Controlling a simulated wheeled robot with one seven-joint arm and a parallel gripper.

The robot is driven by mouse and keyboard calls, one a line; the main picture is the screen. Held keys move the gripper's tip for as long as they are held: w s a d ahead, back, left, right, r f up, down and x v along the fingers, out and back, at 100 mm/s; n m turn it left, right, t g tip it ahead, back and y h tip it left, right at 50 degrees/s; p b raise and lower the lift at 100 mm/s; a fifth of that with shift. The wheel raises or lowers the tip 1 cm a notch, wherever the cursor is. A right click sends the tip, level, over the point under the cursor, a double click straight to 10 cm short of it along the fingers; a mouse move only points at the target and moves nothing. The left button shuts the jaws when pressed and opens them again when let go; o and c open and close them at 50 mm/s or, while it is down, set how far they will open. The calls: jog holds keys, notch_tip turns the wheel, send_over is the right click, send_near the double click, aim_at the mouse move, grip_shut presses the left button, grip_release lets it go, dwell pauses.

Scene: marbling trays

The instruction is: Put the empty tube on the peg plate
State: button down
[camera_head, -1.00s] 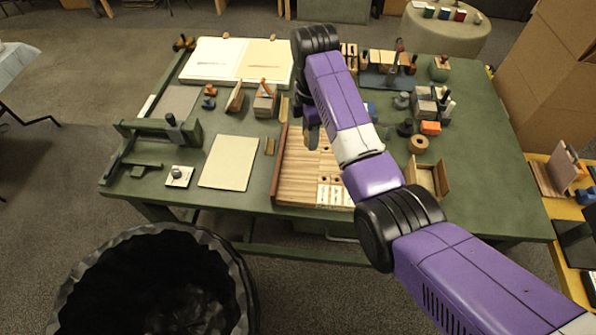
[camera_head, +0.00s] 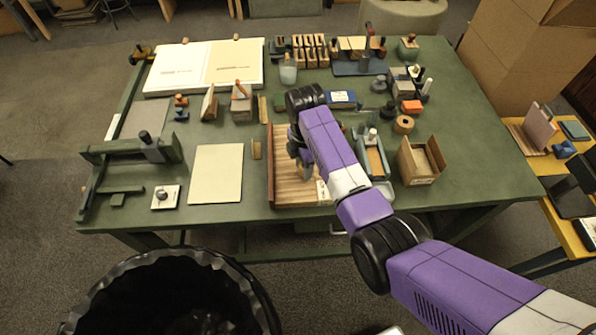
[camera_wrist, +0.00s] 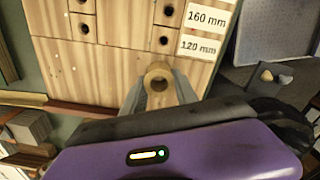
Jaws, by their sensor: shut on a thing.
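I cannot tell whether the spots are holes or pegs, or whether the tube touches the plate. In the head view my gripper (camera_head: 304,170) is over the plate (camera_head: 286,186), and my arm hides its right part.
A reddish-brown rail (camera_head: 270,165) edges the plate's left side. A cream sheet (camera_head: 216,174) lies left of it. An open cardboard box (camera_head: 420,160) and a narrow tray (camera_head: 373,158) stand to the right. A black bin (camera_head: 170,290) stands in front of the table.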

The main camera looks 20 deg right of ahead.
jog(key=shift+f, duration=0.6)
jog(key=shift+r, duration=0.15)
jog(key=c, duration=0.9)
grip_release()
jog(key=shift+c, duration=0.2)
notch_tip(320, 180, up, 12)
